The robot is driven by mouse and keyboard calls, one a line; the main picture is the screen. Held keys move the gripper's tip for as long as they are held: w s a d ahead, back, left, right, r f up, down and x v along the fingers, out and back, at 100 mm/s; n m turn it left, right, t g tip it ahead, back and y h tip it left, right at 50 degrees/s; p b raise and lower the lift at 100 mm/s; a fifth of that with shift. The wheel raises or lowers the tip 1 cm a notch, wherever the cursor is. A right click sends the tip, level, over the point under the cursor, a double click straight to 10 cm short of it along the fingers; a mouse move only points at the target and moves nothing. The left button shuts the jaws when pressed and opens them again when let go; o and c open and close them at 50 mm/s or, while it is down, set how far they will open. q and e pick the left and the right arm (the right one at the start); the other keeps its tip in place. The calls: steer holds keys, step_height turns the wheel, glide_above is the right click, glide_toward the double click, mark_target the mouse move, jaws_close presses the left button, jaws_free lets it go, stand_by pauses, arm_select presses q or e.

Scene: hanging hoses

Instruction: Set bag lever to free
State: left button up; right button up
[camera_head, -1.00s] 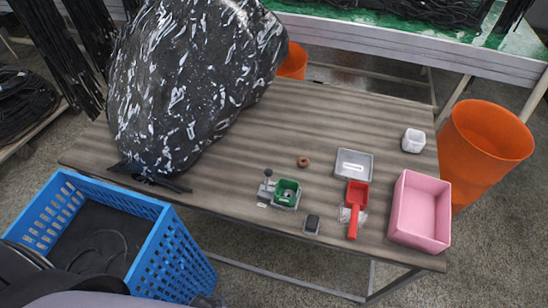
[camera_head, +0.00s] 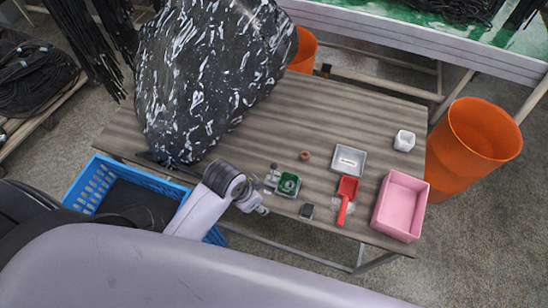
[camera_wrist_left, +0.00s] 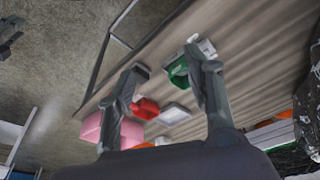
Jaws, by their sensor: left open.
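A small grey device with a green cup (camera_head: 288,184) sits near the front edge of the table. A short upright lever (camera_head: 273,170) with a round knob stands at its left side. My left gripper (camera_head: 260,208) is just in front of the device and lever, apart from them. In the left wrist view the gripper (camera_wrist_left: 165,62) is open and empty, with the green cup (camera_wrist_left: 178,72) partly behind one finger. A large black-and-white speckled bag (camera_head: 205,80) stands at the table's left. My right gripper is not in view.
A dark small block (camera_head: 307,211), red scoop (camera_head: 347,194), grey tray (camera_head: 349,160), pink box (camera_head: 400,206) and white cup (camera_head: 404,140) are to the right. A brown ring (camera_head: 305,155) lies behind the device. A blue crate (camera_head: 95,185) and orange bin (camera_head: 475,145) stand beside the table.

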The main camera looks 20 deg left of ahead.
arm_select(q)
steer(key=w+d+r+m+g+p, duration=0.1)
steer(key=w+d+r+m, duration=0.25)
steer(key=w+m, duration=0.4)
steer(key=m+g+y, duration=0.2)
steer(key=m, duration=0.4)
glide_above(274, 164)
steer(key=shift+n, duration=0.25)
step_height(274, 164, down, 7)
steer(key=shift+w+d+f, duration=0.1)
steer(key=f+b, duration=0.2)
steer(key=f, duration=0.1)
steer(key=f+b, duration=0.5)
steer(key=shift+s+f+b, duration=0.25)
steer(key=shift+f+b, duration=0.15)
steer(key=shift+c, duration=0.6)
